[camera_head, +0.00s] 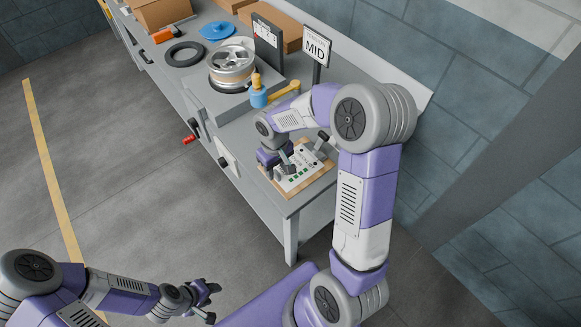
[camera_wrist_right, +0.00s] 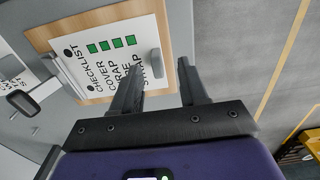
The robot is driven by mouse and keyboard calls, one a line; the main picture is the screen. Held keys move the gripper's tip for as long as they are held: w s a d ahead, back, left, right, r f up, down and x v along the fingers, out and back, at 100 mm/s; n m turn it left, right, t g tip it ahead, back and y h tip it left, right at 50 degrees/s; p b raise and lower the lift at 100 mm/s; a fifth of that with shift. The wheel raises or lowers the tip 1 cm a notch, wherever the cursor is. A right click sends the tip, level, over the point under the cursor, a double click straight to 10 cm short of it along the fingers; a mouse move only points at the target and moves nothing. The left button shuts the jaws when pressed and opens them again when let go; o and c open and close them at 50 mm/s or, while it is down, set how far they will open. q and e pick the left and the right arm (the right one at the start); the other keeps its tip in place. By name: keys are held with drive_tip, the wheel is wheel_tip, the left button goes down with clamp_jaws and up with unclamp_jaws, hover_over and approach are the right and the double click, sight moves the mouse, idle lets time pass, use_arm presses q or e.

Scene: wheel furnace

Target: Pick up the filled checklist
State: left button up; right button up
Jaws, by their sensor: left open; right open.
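The filled checklist (camera_wrist_right: 95,72) is a white sheet headed CHECKLIST with several green squares, on a wooden board (camera_wrist_right: 40,38). In the head view the checklist (camera_head: 302,179) lies at the near end of the grey bench. My right gripper (camera_wrist_right: 160,66) is open at the board's edge: in its wrist view one finger overlaps the sheet and the other is beyond the board. Whether the fingers touch it cannot be told. In the head view my right gripper (camera_head: 283,168) partly hides the sheet. My left gripper (camera_head: 212,302) is open and empty, low above the floor.
On the bench (camera_head: 240,133) stand a silver wheel (camera_head: 231,66), a blue container (camera_head: 259,97), a MID sign (camera_head: 317,48) and a black ring (camera_head: 185,53). A red handle (camera_head: 189,140) sticks out from the bench front. The floor left of the bench is clear.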

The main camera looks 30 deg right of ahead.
sight(277, 172)
drive_tip(key=f, duration=0.3)
drive_tip(key=f+b, duration=0.1)
drive_tip(key=shift+w+d+f, duration=0.2)
drive_tip(key=shift+w+f, duration=0.05)
drive_tip(key=shift+w, duration=0.15)
clamp_jaws()
drive_tip(key=shift+r, duration=0.1)
